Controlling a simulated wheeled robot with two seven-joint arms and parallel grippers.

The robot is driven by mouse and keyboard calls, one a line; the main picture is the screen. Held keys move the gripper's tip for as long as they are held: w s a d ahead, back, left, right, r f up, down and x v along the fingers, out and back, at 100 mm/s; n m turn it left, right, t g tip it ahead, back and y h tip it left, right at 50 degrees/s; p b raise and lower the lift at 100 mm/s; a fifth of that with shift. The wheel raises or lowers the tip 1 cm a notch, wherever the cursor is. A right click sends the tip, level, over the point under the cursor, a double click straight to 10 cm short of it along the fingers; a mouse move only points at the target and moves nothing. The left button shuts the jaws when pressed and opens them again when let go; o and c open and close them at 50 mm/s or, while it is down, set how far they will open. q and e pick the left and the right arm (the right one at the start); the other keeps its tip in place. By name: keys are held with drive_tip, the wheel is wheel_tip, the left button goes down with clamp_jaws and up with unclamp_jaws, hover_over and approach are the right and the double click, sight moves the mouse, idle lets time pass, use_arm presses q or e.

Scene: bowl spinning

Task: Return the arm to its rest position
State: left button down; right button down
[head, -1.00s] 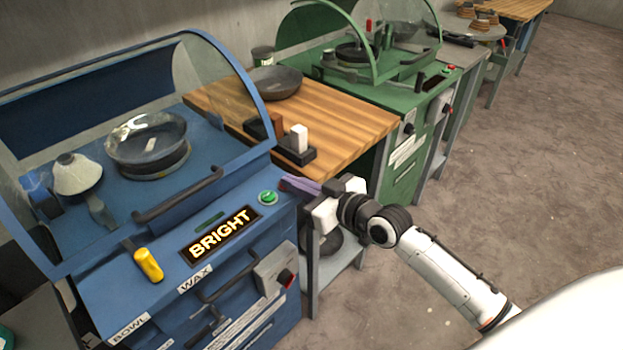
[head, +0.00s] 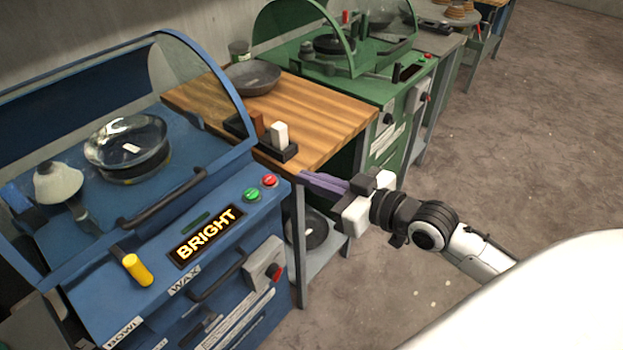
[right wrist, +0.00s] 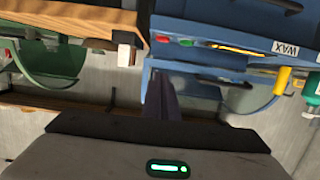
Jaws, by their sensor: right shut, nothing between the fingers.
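My right gripper (head: 322,184) is in the head view, in front of the wooden table and just right of the blue machine. Its purple fingers are shut together with nothing between them, and they point left. In the right wrist view the fingers (right wrist: 165,98) point up toward the blue machine. My right arm comes in from the lower right. The blue machine (head: 225,265) shows a lit display reading BRIGHT (head: 207,236), a green button (head: 252,194) and a red button (head: 269,180). My left gripper is in neither view.
A glassy bowl (head: 128,140) sits inside the blue machine. A wooden table (head: 325,105) holds a dark bowl (head: 252,76) and a black holder with small blocks (head: 280,135). A green machine (head: 385,85) stands behind. The floor (head: 530,140) at right is open.

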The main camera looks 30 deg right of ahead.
idle(0.7)
drive_tip(key=s+a+f+m+g+h, duration=0.1)
drive_tip(key=s+a+f+g, duration=0.2)
drive_tip(key=s+f, duration=0.6)
drive_tip(key=s+a+f+m+g+h, duration=0.1)
drive_tip(key=s+a+f+g, duration=0.2)
drive_tip(key=s+f, duration=0.7)
wheel_tip(320, 180, down, 8)
drive_tip(key=shift+s+a+f+h, duration=0.15)
drive_tip(key=shift+a+h, duration=0.25)
drive_tip(key=shift+a, duration=0.85)
idle(2.7)
